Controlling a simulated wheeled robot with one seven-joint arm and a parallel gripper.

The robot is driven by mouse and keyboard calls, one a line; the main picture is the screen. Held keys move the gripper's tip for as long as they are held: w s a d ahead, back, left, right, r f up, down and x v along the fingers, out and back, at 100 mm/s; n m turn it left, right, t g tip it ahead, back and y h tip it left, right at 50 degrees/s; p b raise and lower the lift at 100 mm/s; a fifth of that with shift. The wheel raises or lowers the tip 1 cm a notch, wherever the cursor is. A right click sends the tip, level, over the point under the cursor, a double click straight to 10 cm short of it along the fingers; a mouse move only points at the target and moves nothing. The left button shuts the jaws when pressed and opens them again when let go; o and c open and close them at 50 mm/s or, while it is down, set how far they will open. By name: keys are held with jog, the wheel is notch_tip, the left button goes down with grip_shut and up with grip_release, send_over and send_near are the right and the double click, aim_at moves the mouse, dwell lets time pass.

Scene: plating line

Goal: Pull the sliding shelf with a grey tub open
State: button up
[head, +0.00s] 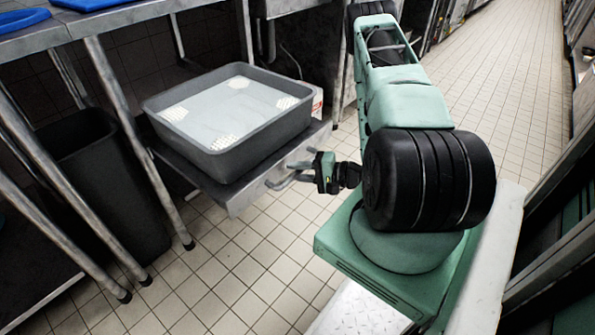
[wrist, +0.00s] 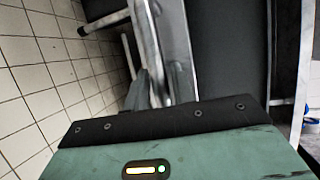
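The grey tub (head: 232,158) sits on the metal sliding shelf (head: 236,199), which sticks out from under the steel counter. The tub holds a pale, flat layer with several white patches. The shelf's front edge carries a bar handle (head: 281,182); part of a pale metal bar also shows in the wrist view (wrist: 105,21). My gripper (head: 300,170) is at the handle, at the shelf's front right. In the wrist view its fingers (wrist: 155,88) are beside the shelf's metal edge. The finger gap is unclear, and I cannot tell whether they close on the handle.
A dark bin (head: 95,180) stands on the floor left of the shelf, behind slanting metal legs (head: 118,95). A small white box (head: 317,103) is behind the tub. Blue items (head: 22,18) lie on the counter at upper left. The tiled floor (head: 235,280) before the shelf is clear.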

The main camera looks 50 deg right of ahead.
jog(key=p+v, duration=0.3)
jog(key=v, duration=1.4)
jog(key=shift+s, duration=0.15)
jog(key=shift+d, duration=0.1)
